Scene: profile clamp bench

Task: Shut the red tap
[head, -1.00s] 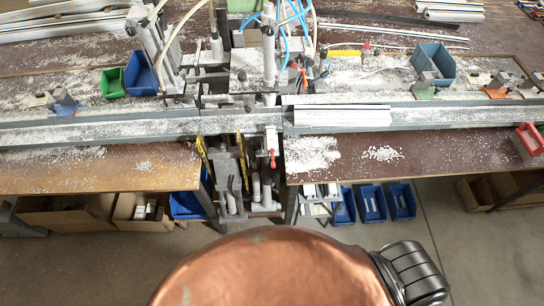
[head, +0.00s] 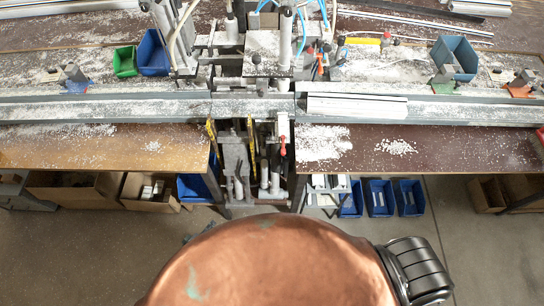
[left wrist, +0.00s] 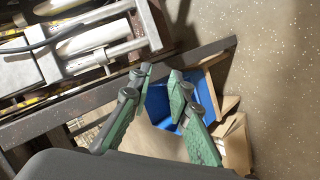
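The red tap (head: 283,146) is a small red handle, standing roughly upright on the front of the clamp mechanism, just below the bench rail. Nothing touches it. My left gripper (head: 196,235) barely shows in the head view, low and left of the tap, its rest hidden behind my copper-coloured body. In the left wrist view its two green fingers (left wrist: 161,76) are apart with nothing between them. They point towards the area under the bench. The tap cannot be made out in the left wrist view. My right gripper is not in view.
Cardboard boxes (head: 75,190) and blue bins (head: 380,198) stand under the bench. A blue bin (left wrist: 160,103) lies beyond my left fingers. The bench edge (left wrist: 75,93) runs across the left wrist view. A white profile (head: 357,106) lies on the rail. The floor in front is clear.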

